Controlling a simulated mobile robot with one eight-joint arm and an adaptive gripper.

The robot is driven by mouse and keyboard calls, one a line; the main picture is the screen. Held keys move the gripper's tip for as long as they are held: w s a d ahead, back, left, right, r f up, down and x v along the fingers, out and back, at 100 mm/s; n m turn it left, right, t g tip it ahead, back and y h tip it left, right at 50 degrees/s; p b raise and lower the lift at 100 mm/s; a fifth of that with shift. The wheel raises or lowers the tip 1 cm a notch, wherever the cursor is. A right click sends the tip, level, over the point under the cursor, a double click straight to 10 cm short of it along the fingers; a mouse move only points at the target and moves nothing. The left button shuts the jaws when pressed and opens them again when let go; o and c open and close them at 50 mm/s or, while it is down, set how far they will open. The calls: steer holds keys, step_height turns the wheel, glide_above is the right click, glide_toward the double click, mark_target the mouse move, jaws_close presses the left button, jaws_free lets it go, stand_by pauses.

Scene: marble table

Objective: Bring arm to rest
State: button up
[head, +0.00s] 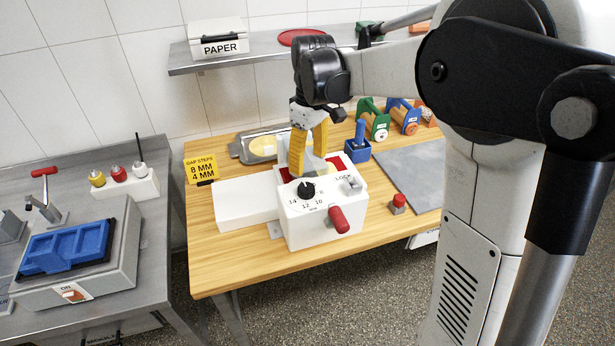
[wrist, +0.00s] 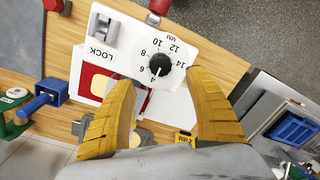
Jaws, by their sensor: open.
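My gripper (head: 308,150) has yellow fingers and hangs over the back of a white machine (head: 318,222) on the wooden table. In the wrist view my gripper (wrist: 164,112) is open, its fingers apart with nothing held between them. The machine's black dial (head: 306,189) shows in front of the fingers; in the wrist view the dial (wrist: 160,64) lies beyond the fingertips. The machine has a red-ended handle (head: 338,219) at its front and a grey LOCK lever (head: 352,183) on top. My arm reaches in from the right.
A yellow sign (head: 200,169) reads "GAP STEPS 8 MM 4 MM". A metal tray (head: 240,149), a blue holder (head: 357,151) and green and blue racks (head: 374,122) stand behind. A shelf (head: 200,66) with a PAPER box (head: 218,40) hangs above. The side table (head: 150,230) is at left.

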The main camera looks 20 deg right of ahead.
steer(key=shift+r, duration=1.35)
steer(key=s+f+m+t+b, duration=0.3)
steer(key=s, duration=0.7)
steer(key=s+f+m+t+b, duration=0.4)
steer(key=s, duration=0.6)
steer(key=shift+s+a+t, duration=0.15)
steer(key=shift+a+t, duration=0.15)
steer(key=shift+a, duration=0.05)
